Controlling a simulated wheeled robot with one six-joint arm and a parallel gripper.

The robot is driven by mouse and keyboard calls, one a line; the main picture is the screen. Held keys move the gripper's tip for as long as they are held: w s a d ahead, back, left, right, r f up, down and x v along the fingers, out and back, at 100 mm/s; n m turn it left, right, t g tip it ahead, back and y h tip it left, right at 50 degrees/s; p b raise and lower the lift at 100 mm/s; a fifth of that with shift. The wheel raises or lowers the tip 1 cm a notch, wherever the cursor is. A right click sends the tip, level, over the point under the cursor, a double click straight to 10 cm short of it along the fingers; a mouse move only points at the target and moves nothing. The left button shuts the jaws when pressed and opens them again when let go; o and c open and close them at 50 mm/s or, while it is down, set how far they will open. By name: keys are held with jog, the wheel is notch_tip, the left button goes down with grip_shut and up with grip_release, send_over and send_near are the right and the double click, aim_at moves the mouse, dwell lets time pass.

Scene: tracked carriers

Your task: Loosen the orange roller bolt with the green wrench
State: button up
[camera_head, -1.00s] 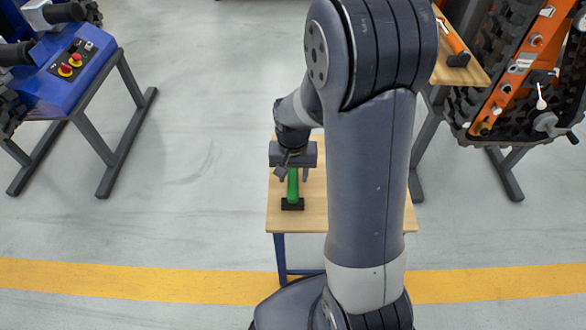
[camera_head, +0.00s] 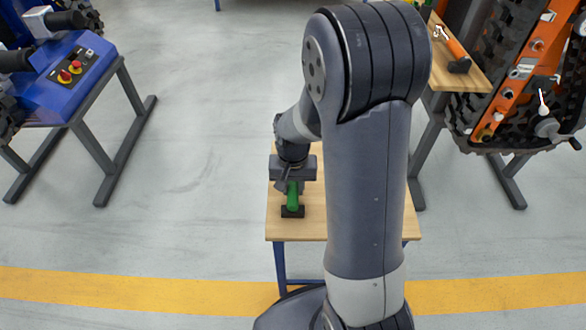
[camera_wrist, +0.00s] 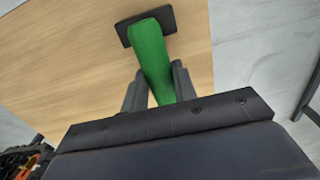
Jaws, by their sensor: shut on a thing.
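The green wrench (camera_head: 293,192) is over the small wooden table, its green handle upright or nearly so at a black holder (camera_head: 292,212). My gripper (camera_head: 292,185) is shut on the green handle. In the wrist view, the two grey fingers (camera_wrist: 159,88) sit on either side of the green wrench (camera_wrist: 150,50), and its far end is at the black holder (camera_wrist: 128,30). The wrench's head is hidden. The orange tracked carrier (camera_head: 525,60) stands at the right. I cannot tell which of its parts is the roller bolt.
The small wooden table (camera_head: 340,232) stands in front of me. A second wooden table (camera_head: 468,78) at the upper right bears an orange-handled tool (camera_head: 455,50). A blue tracked carrier (camera_head: 60,90) on a grey stand is at the left. Open grey floor lies between.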

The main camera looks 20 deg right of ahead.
grip_shut()
jog(key=shift+r, duration=0.1)
jog(key=shift+r+p, duration=2.9)
jog(key=shift+r, duration=0.65)
notch_tip(320, 180, up, 8)
jog(key=p, duration=0.7)
jog(key=s, duration=2)
jog(key=shift+p, duration=0.4)
